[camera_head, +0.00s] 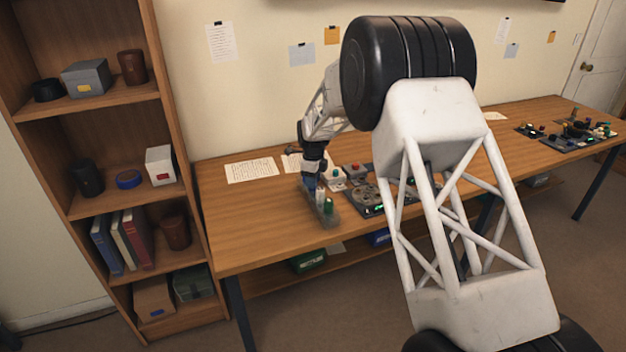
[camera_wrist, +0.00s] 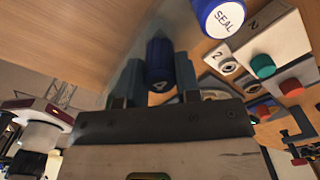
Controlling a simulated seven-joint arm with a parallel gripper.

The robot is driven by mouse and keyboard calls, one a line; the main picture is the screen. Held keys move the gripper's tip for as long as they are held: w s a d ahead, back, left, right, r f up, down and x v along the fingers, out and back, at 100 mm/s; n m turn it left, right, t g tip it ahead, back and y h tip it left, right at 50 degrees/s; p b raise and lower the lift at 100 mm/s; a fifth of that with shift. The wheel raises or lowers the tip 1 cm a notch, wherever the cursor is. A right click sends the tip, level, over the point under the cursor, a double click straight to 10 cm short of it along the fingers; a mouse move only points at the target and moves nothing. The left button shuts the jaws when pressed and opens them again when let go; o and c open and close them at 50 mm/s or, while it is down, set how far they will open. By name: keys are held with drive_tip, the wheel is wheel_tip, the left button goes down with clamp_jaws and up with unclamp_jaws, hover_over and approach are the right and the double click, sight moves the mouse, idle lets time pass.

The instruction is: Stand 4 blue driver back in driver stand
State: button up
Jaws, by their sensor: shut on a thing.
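The blue driver (camera_wrist: 157,66), marked 4, is between my gripper's fingers (camera_wrist: 158,84) in the wrist view. My gripper (camera_head: 311,180) is shut on it and points down over the far end of the driver stand (camera_head: 331,222) in the head view. A bit of blue shows there at the fingertips. The stand is a narrow grey rack on the table. A green-handled driver (camera_head: 329,206) stands at its near end, with a whitish one (camera_head: 320,196) behind it. The lower end of the blue driver is hidden, so I cannot tell whether it is in a slot.
A dark tray (camera_head: 368,208) with round metal parts lies right of the stand. Small boxes with buttons (camera_head: 334,178) stand behind it. In the wrist view a blue cap marked SEAL (camera_wrist: 222,16) is close on the right. Bare table (camera_head: 240,225) lies left of the stand.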

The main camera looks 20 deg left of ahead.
drive_tip(key=shift+f, duration=0.1)
drive_tip(key=o, duration=1.4)
drive_tip(key=shift+o, duration=0.2)
drive_tip(key=shift+r, duration=3.5)
